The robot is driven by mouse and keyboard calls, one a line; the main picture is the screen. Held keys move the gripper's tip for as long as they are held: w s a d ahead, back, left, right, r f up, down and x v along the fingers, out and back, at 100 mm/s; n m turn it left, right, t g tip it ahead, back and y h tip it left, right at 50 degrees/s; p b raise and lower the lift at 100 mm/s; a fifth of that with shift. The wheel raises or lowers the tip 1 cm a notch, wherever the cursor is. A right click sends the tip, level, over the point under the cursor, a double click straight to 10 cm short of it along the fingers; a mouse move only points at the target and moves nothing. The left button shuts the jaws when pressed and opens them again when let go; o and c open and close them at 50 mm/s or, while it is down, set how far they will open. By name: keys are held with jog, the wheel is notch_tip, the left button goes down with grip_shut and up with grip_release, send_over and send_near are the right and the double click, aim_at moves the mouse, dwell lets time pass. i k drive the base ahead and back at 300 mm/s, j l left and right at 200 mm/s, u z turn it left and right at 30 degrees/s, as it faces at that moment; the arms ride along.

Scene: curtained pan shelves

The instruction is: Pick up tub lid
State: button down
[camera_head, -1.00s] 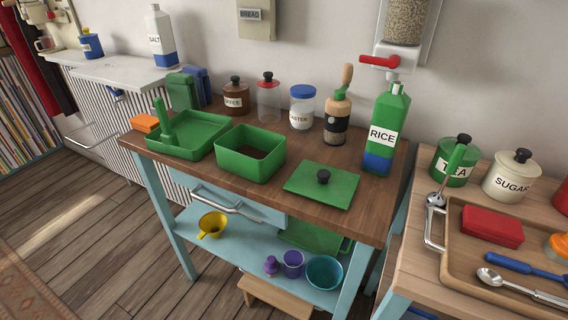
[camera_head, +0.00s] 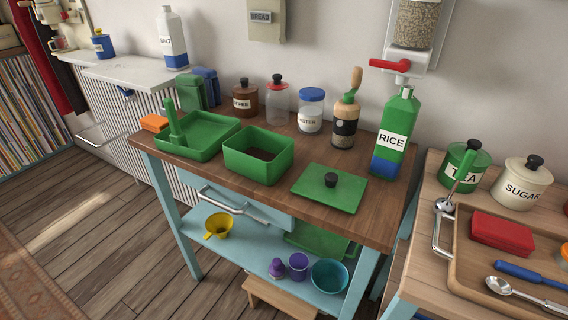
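The tub lid (camera_head: 312,189) is a flat green square with a black knob (camera_head: 331,179) at its middle. It lies flat on the wooden top of the blue table, near the front right. The open green tub (camera_head: 259,167) stands just left of it, with something dark brown inside. The lid is apart from the tub. My gripper is not in view.
The green RICE bottle (camera_head: 392,135) stands behind and right of the lid. A cork-topped jar (camera_head: 344,128) and several lidded jars line the back. A green tray (camera_head: 212,140) is at left. The table's front edge (camera_head: 330,226) is close to the lid.

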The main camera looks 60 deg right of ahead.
aim_at(343, 191)
jog(key=k, duration=1.45)
